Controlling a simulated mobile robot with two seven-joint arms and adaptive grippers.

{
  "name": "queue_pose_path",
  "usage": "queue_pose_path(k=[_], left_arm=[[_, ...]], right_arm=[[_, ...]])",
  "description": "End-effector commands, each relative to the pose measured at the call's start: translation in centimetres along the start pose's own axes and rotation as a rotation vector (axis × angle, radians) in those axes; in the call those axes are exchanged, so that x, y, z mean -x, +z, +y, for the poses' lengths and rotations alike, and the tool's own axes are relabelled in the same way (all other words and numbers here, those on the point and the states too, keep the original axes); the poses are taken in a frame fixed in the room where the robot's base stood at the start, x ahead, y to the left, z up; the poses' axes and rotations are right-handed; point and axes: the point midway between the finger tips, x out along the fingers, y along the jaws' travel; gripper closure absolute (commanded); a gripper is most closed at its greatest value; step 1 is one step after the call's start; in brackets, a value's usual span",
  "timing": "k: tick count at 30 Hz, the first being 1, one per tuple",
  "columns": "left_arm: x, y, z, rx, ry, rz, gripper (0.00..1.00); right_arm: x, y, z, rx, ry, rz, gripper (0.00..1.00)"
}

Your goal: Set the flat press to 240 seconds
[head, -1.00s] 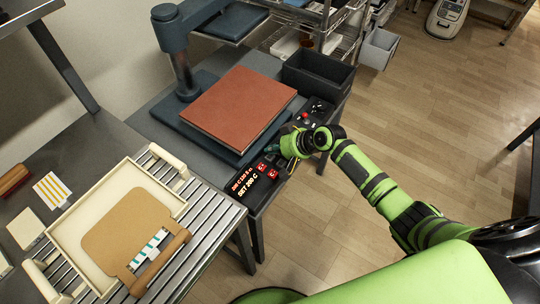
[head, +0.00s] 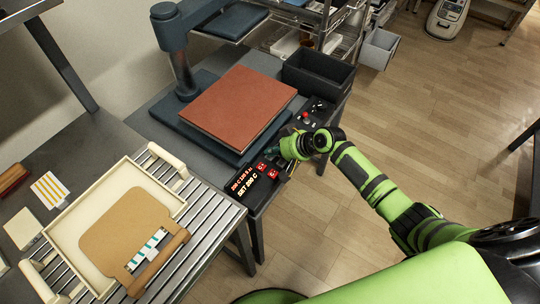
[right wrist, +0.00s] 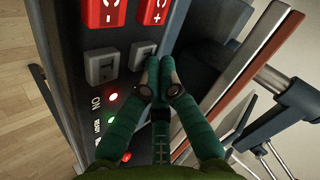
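The flat press with its red-brown top plate (head: 240,103) stands on the grey bench in the head view. Its control panel has a lit display (head: 242,182) with an orange upper line too small to read surely and a lower line that seems to read SET 200 C. In the right wrist view are the red C- button (right wrist: 103,12), the red C+ button (right wrist: 152,12), and two grey buttons, left (right wrist: 101,65) and right (right wrist: 140,54). My right gripper (right wrist: 160,64) is shut and empty, its tips beside the right grey button; contact is unclear. My left gripper is out of view.
A cream tray with a brown board (head: 130,225) lies on the roller table at left.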

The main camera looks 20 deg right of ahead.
Motion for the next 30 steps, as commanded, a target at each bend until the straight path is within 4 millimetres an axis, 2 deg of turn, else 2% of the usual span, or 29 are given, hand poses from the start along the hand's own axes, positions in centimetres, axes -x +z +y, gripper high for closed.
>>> queue_pose_path(k=[22,30], left_arm=[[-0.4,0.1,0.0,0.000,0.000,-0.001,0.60],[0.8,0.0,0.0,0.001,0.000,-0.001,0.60]], right_arm=[[-0.4,0.3,0.3,0.000,0.000,-0.001,1.00],[0.5,-0.3,-0.3,0.000,0.000,-0.002,1.00]])
